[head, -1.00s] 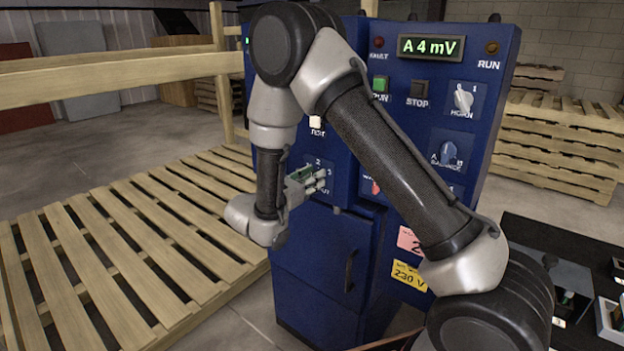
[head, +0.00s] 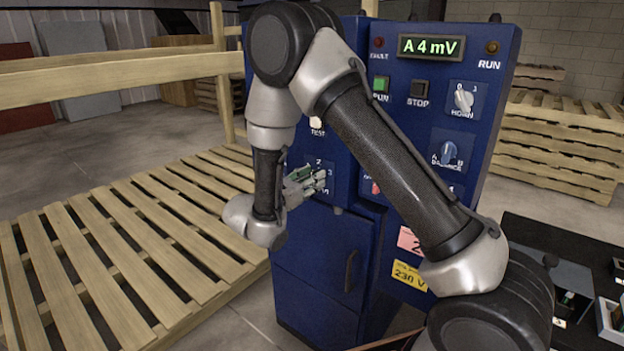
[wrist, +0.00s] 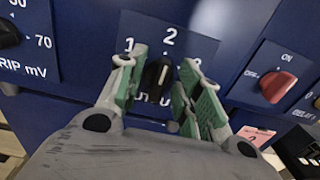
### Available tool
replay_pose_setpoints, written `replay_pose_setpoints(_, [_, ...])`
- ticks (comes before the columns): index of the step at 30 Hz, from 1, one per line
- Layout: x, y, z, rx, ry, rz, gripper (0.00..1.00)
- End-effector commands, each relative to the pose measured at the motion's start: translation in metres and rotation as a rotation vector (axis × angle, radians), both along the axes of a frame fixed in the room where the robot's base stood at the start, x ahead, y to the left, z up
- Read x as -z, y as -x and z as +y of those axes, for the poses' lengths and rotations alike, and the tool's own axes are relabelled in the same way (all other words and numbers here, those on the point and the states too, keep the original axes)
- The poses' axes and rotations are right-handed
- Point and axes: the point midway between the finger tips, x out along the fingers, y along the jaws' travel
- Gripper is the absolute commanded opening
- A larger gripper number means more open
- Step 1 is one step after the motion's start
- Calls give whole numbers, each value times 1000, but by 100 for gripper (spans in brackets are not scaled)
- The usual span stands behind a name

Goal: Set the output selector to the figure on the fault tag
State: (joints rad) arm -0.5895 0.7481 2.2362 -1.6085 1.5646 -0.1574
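The output selector (wrist: 154,82) is a black knob on the blue panel, with the figures 1, 2 and 3 around it. In the wrist view its white-marked end points up, about at the 2. My gripper (wrist: 160,88) is open, with its green-padded fingers on either side of the knob; I see small gaps, no clear grip. Its fingers also show in the head view (head: 307,183), in front of the selector plate. The pink fault tag (head: 410,241) shows a 2, partly covered by my arm; it also shows small in the wrist view (wrist: 256,135).
A red OFF/ON switch (wrist: 277,87) is right of the selector, and a trip mV knob (wrist: 8,36) is left. A display (head: 431,47) reads A 4 mV. A yellow 230 V label (head: 409,276) sits below the pink tag. Wooden pallets (head: 110,250) lie at left.

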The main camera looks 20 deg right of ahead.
Motion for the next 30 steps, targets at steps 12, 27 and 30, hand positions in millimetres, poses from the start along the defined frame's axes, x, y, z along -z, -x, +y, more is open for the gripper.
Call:
replay_pose_setpoints(12, [0,50,70,-6,1,1,35])
replay_pose_setpoints(27, [0,68,93,-1,0,0,35])
replay_pose_setpoints(30, [0,68,93,-1,-2,-2,35])
